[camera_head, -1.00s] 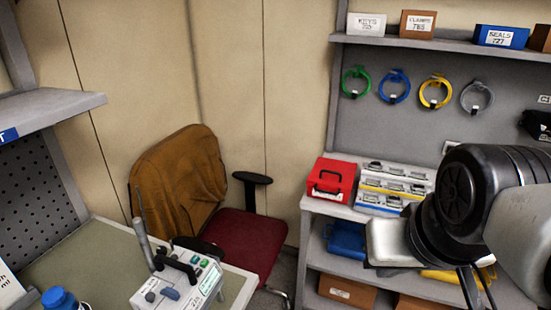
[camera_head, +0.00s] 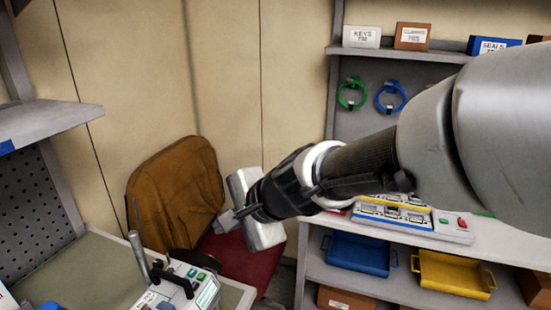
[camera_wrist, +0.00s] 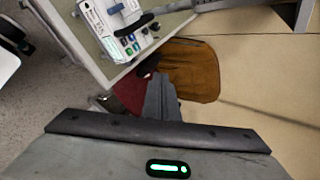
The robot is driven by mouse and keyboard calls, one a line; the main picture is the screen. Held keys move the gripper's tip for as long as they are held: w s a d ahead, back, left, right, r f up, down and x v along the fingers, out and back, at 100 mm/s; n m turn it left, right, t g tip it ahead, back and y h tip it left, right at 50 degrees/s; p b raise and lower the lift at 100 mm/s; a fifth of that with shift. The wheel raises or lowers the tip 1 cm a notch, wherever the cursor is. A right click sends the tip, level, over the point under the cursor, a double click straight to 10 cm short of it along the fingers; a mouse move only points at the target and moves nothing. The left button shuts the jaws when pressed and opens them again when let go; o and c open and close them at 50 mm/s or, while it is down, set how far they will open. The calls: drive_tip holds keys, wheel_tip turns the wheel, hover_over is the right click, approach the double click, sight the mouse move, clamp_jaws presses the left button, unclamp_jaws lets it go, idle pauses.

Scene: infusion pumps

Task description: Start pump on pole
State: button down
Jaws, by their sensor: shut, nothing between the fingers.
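A pale pump (camera_head: 190,292) with a dark handle, green buttons and a small display is at the front corner of the desk. A grey pole (camera_head: 138,255) rises beside it. The pump also shows near the top of the wrist view (camera_wrist: 120,28), with its buttons and display partly visible. My gripper (camera_head: 226,222) is shut and empty, in the air above and to the right of the pump, in front of the chair. In the wrist view its fingers (camera_wrist: 161,92) are together and apart from the pump. The head view cuts off the pump's lower part.
A chair with a brown jacket (camera_head: 175,190) and dark red seat stands behind the desk (camera_head: 90,265). On the right, a shelf unit holds a blue tray (camera_head: 357,255), a yellow tray (camera_head: 452,273) and more devices. Open air lies between gripper and pump.

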drive_tip(key=w+a+f+m, duration=0.2)
drive_tip(key=a+f+m, duration=0.4)
drive_tip(key=a, duration=0.1)
drive_tip(key=shift+a, duration=0.2)
drive_tip(key=shift+f, duration=0.15)
drive_tip(key=b, duration=0.9)
approach(196, 272)
drive_tip(key=w+a+f, duration=0.2)
drive_tip(key=a, duration=0.1)
drive_tip(key=shift+w, duration=0.15)
drive_tip(key=shift+f, duration=0.15)
idle(0.8)
drive_tip(key=shift+f+b, duration=0.3)
drive_tip(key=shift+f+b, duration=0.5)
idle(0.7)
drive_tip(key=shift+r, duration=0.1)
drive_tip(key=shift+r+p, duration=0.8)
drive_tip(key=shift+p, duration=0.05)
